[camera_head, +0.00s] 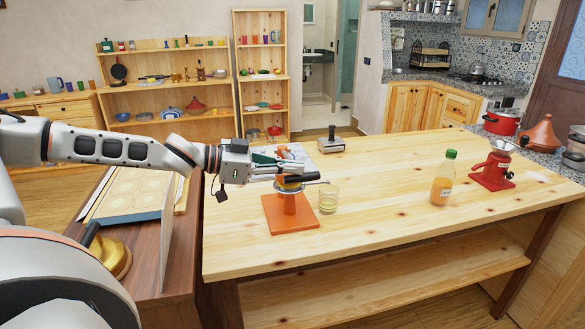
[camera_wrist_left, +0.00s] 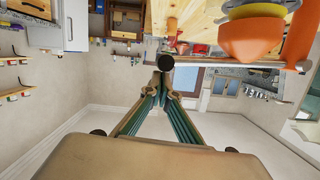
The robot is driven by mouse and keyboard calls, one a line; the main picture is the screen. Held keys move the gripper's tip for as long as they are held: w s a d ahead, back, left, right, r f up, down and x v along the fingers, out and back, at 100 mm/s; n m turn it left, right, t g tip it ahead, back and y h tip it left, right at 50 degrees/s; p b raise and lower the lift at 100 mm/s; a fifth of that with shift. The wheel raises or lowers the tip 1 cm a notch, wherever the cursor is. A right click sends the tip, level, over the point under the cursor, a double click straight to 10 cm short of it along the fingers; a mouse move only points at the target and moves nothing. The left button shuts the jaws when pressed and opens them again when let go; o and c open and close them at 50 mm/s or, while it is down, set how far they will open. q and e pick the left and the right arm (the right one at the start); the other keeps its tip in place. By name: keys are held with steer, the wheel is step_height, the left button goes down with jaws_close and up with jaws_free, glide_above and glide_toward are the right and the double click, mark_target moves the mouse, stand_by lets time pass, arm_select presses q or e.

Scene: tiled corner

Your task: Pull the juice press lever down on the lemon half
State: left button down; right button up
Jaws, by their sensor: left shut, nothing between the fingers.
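The orange juice press (camera_head: 291,214) stands on the near left part of the wooden table. In the left wrist view, a round black knob (camera_wrist_left: 166,62) shows just beyond my fingertips, and the press's orange cup (camera_wrist_left: 250,38) is at upper right. My left gripper (camera_head: 298,168) is shut and empty, over the press beside the handle; I cannot tell whether it touches it. My right gripper is not in view.
A glass (camera_head: 328,200) with pale liquid stands close right of the press. A juice bottle (camera_head: 442,180) and a red press-like device (camera_head: 494,168) stand farther right. The middle of the table (camera_head: 385,190) is clear.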

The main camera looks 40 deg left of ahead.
mark_target(286, 181)
arm_select(q)
steer(key=f, duration=0.1)
steer(key=f+b, duration=0.1)
steer(key=shift+s+d+f+m, duration=0.2)
steer(key=shift+f+m, duration=0.15)
steer(key=shift+m, duration=0.05)
steer(key=shift+f+m+b, duration=0.3)
steer(key=shift+f+b, duration=0.05)
steer(key=shift+f, duration=0.05)
